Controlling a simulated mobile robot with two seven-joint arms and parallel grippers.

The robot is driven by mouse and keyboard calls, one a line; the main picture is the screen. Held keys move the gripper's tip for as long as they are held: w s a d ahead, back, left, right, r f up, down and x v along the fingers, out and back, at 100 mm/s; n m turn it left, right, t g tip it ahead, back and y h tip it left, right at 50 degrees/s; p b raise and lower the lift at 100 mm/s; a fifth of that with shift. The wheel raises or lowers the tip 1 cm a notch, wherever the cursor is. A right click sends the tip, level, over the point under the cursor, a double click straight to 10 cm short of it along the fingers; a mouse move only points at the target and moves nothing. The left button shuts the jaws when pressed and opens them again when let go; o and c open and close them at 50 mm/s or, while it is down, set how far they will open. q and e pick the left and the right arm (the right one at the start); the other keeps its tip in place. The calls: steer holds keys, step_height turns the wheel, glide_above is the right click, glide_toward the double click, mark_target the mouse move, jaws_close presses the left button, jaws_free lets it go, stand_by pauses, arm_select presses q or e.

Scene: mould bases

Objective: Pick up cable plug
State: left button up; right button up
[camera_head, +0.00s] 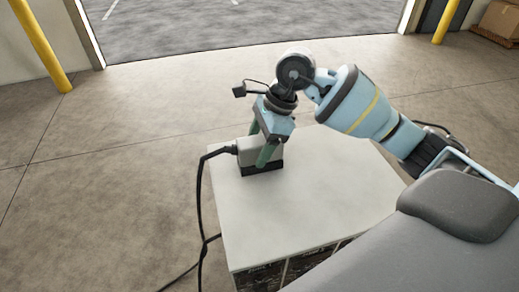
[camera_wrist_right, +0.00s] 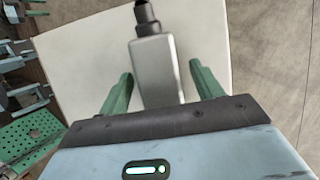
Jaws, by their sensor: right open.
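The cable plug (camera_head: 246,148) is a grey block on the white table, with a black cable leaving its left side in the head view. In the right wrist view the plug (camera_wrist_right: 158,68) lies between the two green fingers, its black cable end pointing up in the picture. My right gripper (camera_head: 261,146) points down over the plug. Its fingers (camera_wrist_right: 161,70) are open on either side of the plug, with gaps showing in the wrist view. A finger hides part of the plug in the head view. My left gripper is not in view.
The white table (camera_head: 310,200) is otherwise clear on top. The black cable (camera_head: 200,205) hangs over its left edge to the floor. A yellow post (camera_head: 40,45) stands at the far left. Green and blue equipment (camera_wrist_right: 25,135) stands at the left in the wrist view.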

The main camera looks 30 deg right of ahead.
steer(key=shift+f, duration=0.2)
stand_by(0.4)
steer(key=c, duration=1.4)
